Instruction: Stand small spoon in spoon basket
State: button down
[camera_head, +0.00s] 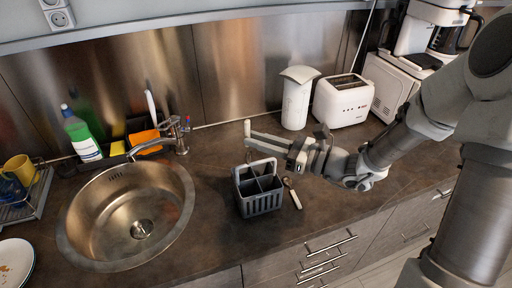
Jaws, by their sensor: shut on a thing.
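The spoon basket (260,204) is a grey, divided caddy with a pale handle, standing upright on the counter. Another spoon-like utensil (292,193) lies on the counter just right of the basket. The jaws partly hide the held end. The visible basket compartments look empty.
A round sink (80,240) with a tap (178,135) is to the left. A white canister (297,100), a toaster (343,102) and a coffee machine (425,40) stand behind and right. The dark counter (215,235) is clear in front of the basket.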

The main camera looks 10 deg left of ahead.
jog(key=shift+f+b, duration=5.5)
jog(key=shift+f, duration=1.25)
jog(key=c, duration=0.8)
grip_release()
jog(key=shift+o, duration=0.2)
jog(key=v, duration=1.7)
jog(key=shift+d+p, duration=0.15)
jog(key=shift+p, duration=0.3)
jog(key=shift+s, duration=0.1)
